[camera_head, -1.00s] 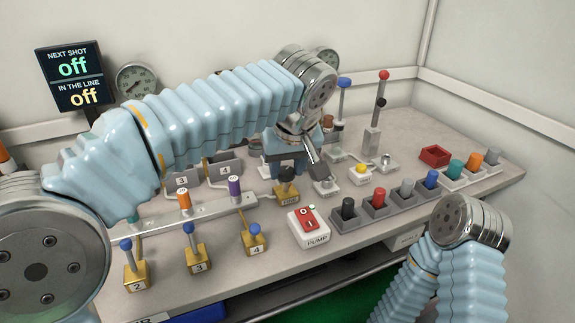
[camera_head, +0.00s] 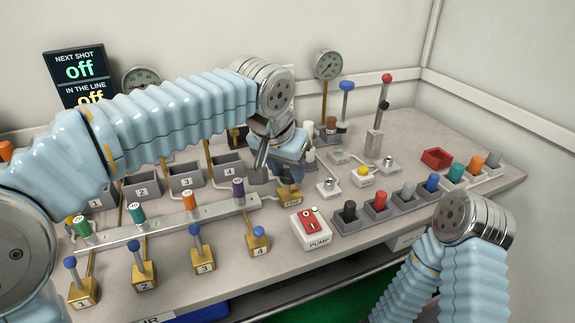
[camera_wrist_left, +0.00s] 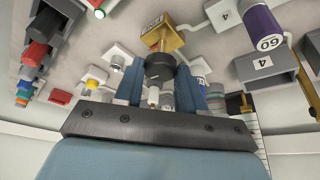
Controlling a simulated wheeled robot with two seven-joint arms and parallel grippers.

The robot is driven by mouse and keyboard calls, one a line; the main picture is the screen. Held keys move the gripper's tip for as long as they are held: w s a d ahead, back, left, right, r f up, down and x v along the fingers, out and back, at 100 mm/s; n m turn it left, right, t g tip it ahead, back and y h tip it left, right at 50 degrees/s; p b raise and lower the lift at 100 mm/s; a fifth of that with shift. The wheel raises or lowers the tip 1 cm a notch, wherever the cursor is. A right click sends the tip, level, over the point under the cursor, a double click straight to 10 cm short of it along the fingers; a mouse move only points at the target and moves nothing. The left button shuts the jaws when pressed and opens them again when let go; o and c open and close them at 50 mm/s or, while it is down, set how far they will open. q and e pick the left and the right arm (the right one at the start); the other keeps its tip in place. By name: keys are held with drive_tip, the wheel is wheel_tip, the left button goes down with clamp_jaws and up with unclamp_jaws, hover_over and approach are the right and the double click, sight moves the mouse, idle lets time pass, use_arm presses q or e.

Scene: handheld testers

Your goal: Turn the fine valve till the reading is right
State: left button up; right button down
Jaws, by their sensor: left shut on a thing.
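The fine valve (camera_head: 289,198) is a gold block marked FINE on the bench, right of the rail with coloured knobs. In the left wrist view its gold body (camera_wrist_left: 165,36) lies beyond a dark round knob (camera_wrist_left: 160,68). My left gripper (camera_head: 287,168) is directly over the valve; in the wrist view its blue fingers (camera_wrist_left: 161,88) stand either side of that knob, shut on it. The knob is mostly hidden in the head view. The display (camera_head: 80,75) reads "off" for NEXT SHOT; its IN THE LINE reading, also "off", is partly covered by my arm. My right gripper is out of view.
Gold valves with blue knobs line the front, such as valve 4 (camera_head: 257,241). The red PUMP switch (camera_head: 311,228) is close right of the fine valve. Gauges (camera_head: 328,64) stand behind. A row of grey holders with coloured handles (camera_head: 408,192) runs right. A red tray (camera_head: 437,158) lies beyond.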

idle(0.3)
use_arm(q)
drive_tip(key=o, duration=1)
drive_tip(key=shift+o, duration=0.2)
drive_tip(key=p+v, duration=0.1)
drive_tip(key=v, duration=1.2)
drive_tip(key=shift+a+r, duration=0.2)
drive_tip(key=shift+r, duration=0.15)
drive_tip(key=shift+s, duration=0.15)
